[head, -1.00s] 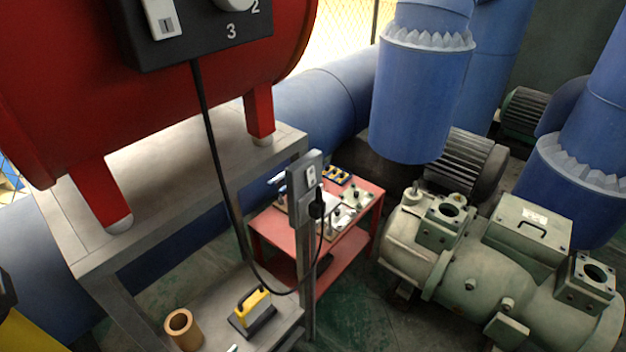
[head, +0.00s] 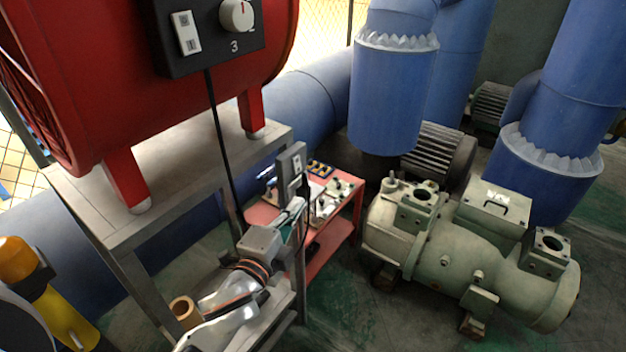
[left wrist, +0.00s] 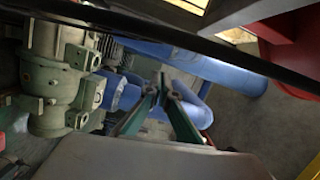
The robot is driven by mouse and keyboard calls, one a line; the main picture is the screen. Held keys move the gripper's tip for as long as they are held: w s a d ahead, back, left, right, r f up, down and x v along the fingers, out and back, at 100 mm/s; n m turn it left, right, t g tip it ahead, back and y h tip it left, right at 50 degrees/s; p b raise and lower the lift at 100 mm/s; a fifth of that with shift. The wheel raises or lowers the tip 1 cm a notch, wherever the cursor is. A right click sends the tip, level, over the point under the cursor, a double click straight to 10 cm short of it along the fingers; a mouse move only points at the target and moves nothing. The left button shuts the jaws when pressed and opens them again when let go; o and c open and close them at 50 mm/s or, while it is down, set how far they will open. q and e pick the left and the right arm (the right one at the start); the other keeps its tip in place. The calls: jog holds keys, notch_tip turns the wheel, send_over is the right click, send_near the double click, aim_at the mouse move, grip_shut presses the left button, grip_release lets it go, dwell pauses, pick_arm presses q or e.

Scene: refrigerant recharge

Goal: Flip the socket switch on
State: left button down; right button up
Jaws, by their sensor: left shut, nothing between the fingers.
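The grey socket box (head: 289,168) stands on top of a metal post in the head view, with a small white switch plate (head: 297,160) on its face. The switch's position is too small to tell. My left gripper (head: 298,205) is just below the box, its fingers shut, pointing up toward it. Whether the fingertips touch the box cannot be told. The fingers partly hide the lower box and the plug area. In the left wrist view the shut, empty fingers (left wrist: 162,82) show in the middle; the socket is not recognisable there. My right gripper is out of view.
A black cable (head: 217,125) hangs from the red machine's control box (head: 208,62) and crosses close in the wrist view. A red cart (head: 342,195) stands behind the post. A tan ring (head: 184,309) sits on the lower shelf. A green compressor (head: 455,250) is at right.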

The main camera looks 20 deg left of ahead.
aim_at(297, 165)
pick_arm(q)
jog(key=shift+w, duration=0.15)
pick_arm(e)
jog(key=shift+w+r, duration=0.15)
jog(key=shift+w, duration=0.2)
pick_arm(q)
jog(key=w, duration=0.3)
jog(key=w+a, duration=0.1)
jog(key=w, duration=0.3)
jog(key=w+a+p, duration=0.1)
jog(key=w, duration=0.3)
jog(key=shift+a+f, duration=0.1)
jog(key=shift+f, duration=0.3)
jog(key=shift+a, duration=0.25)
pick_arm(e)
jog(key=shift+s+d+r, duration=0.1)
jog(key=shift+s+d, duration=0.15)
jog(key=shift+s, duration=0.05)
pick_arm(q)
jog(key=shift+f, duration=0.1)
